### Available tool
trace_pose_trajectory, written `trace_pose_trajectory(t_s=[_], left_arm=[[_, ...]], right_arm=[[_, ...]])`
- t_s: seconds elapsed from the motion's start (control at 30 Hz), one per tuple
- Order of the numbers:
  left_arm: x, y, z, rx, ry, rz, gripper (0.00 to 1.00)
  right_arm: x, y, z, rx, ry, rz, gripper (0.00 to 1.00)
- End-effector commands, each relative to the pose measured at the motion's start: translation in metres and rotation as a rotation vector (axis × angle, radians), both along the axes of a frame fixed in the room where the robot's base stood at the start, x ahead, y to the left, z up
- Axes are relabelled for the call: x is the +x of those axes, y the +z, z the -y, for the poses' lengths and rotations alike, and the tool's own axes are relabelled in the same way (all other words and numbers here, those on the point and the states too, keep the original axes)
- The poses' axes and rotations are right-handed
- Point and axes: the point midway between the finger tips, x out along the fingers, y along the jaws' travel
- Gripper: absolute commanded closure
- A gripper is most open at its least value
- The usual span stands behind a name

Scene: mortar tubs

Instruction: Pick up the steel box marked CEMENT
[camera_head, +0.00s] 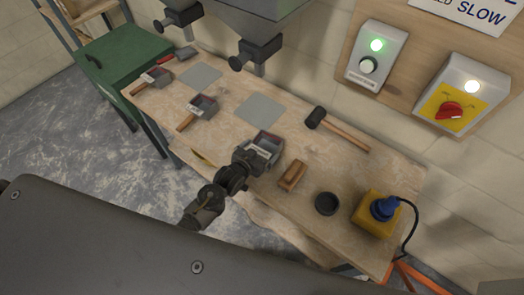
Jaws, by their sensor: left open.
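Three small steel boxes with pale labels stand in a row on the wooden bench (330,215). One is at the far left (160,75) and one is in the middle (203,104), each with a wooden handle. The third steel box (266,143) is nearest to my left gripper (248,159). The labels are too small to read, so I cannot tell which box is marked CEMENT. My left gripper is open, at the near side of the third box, and hides that end of it. I cannot tell if it touches the box. My right gripper is not in view.
A wooden block (292,176), a black round cup (326,203), a mallet (338,129) and a yellow box with a blue top (372,215) stand to the right. Two grey plates (259,110) lie behind the boxes. Dark dispenser outlets (256,53) hang above the bench.

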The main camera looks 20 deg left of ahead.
Motion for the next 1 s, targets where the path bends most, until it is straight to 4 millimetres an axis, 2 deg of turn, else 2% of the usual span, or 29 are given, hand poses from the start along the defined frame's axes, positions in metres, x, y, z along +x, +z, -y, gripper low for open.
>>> trace_pose_trajectory(t_s=[0.27,0.57,0.87,1.0], left_arm=[[0.002,-0.001,0.001,0.0,0.0,0.001,0.01],[0.002,-0.001,0.001,0.0,0.0,0.0,0.4],[0.002,0.002,0.001,-0.001,0.0,0.002,0.4],[0.003,0.013,0.001,-0.001,0.0,0.004,0.4]], right_arm=[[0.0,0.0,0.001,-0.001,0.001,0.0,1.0],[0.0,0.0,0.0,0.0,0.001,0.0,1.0],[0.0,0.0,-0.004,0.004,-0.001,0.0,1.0],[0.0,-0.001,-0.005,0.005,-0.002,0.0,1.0]])
